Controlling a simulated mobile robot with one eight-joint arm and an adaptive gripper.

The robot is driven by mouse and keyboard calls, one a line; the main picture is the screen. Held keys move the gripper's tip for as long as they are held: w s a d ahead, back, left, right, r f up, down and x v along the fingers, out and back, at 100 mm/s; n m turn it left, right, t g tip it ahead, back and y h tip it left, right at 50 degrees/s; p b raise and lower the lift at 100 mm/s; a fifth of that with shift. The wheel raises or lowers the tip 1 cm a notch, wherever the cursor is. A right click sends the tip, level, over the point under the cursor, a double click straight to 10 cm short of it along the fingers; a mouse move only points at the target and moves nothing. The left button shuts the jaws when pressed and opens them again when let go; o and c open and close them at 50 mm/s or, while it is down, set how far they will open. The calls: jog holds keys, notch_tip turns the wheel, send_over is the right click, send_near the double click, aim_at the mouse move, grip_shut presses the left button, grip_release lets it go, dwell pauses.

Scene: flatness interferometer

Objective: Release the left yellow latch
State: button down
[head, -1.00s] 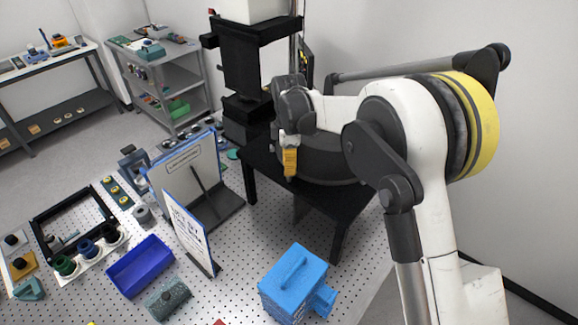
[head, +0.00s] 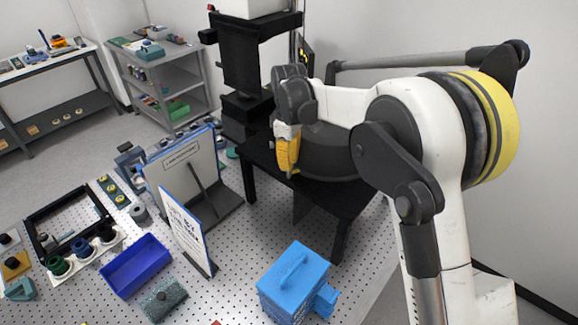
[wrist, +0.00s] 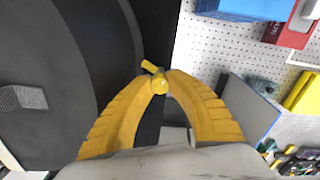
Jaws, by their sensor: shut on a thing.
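The yellow latch (wrist: 149,67) is a small lever with a round end, seen in the wrist view at the edge of the large dark round body (wrist: 50,50). My gripper (wrist: 159,79) has yellow curved fingers, and their tips are closed around the latch's round end, with the lever sticking out past them. In the head view my gripper (head: 288,165) points down in front of the black round body (head: 330,150) on its black stand. The latch itself is hidden there by my fingers.
A blue box with a handle (head: 295,280) stands on the perforated table (head: 235,270) below. Upright sign panels (head: 185,230), a blue tray (head: 137,265) and a black frame (head: 65,215) are to the left. A black column (head: 243,70) rises behind.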

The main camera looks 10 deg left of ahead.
jog(key=m+b, duration=0.2)
jog(key=m, duration=0.4)
jog(key=shift+f+b, duration=0.1)
jog(key=shift+b, duration=0.2)
jog(key=m+b, duration=0.1)
jog(key=m, duration=0.5)
jog(key=shift+m, duration=0.3)
jog(key=c, duration=1.2)
grip_release()
notch_tip(320, 180, up, 12)
jog(key=shift+r, duration=0.1)
